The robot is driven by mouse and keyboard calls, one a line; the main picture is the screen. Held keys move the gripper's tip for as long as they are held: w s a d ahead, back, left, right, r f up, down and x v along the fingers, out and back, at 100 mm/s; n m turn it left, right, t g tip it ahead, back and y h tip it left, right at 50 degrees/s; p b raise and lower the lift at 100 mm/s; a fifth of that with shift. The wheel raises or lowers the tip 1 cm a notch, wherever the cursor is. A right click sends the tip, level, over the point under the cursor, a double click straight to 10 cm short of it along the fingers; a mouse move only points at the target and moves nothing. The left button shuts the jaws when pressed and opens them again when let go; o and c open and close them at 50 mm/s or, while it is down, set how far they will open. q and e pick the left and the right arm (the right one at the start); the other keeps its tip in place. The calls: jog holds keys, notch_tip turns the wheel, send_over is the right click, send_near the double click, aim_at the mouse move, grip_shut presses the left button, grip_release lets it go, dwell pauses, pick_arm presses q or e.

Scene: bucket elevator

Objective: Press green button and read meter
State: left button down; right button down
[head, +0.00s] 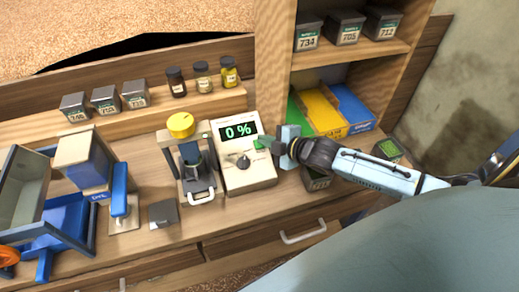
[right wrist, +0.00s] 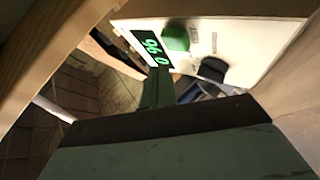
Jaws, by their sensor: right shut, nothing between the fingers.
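A dark knob sits below the display. The green button (head: 261,142) is at the right of the display, partly hidden by my right gripper. It shows as a green block (right wrist: 175,38) in the right wrist view, beside the display (right wrist: 146,47). My right gripper (head: 268,145) is shut and empty, at the right of the meter. Its fingertips (right wrist: 158,75) show just short of the button, with a small gap in the picture. My left gripper is not in view.
A device with a yellow knob (head: 181,124) stands left of the meter. Blue apparatus (head: 85,160) fills the left. Small jars (head: 202,77) and grey boxes line the ledge behind. A shelf (head: 350,52) with numbered boxes and coloured bins rises at the right.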

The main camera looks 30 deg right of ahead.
jog(key=shift+w+d+f+b, duration=0.1)
jog(key=shift+w+f+b, duration=0.2)
jog(key=shift+f, duration=0.25)
dwell(1.7)
jog(key=shift+w+f, duration=0.2)
jog(key=shift+f, duration=0.2)
jog(key=shift+w+d+f+b, duration=0.1)
jog(key=shift+w+f+b, duration=0.1)
jog(key=shift+f+b, duration=0.35)
dwell(0.5)
jog(key=shift+r, duration=0.15)
jog(key=shift+s+r+p, duration=0.45)
jog(key=shift+r+p, duration=0.35)
jog(key=shift+p, duration=0.4)
jog(key=r+p, duration=0.1)
jog(key=p, duration=0.1)
jog(key=s+r+p, duration=0.1)
jog(key=r+p, duration=0.1)
jog(key=s+r+p, duration=0.1)
jog(key=shift+s+a+r+p, duration=0.1)
jog(key=shift+a+r+p, duration=0.15)
jog(key=shift+a+p, duration=0.15)
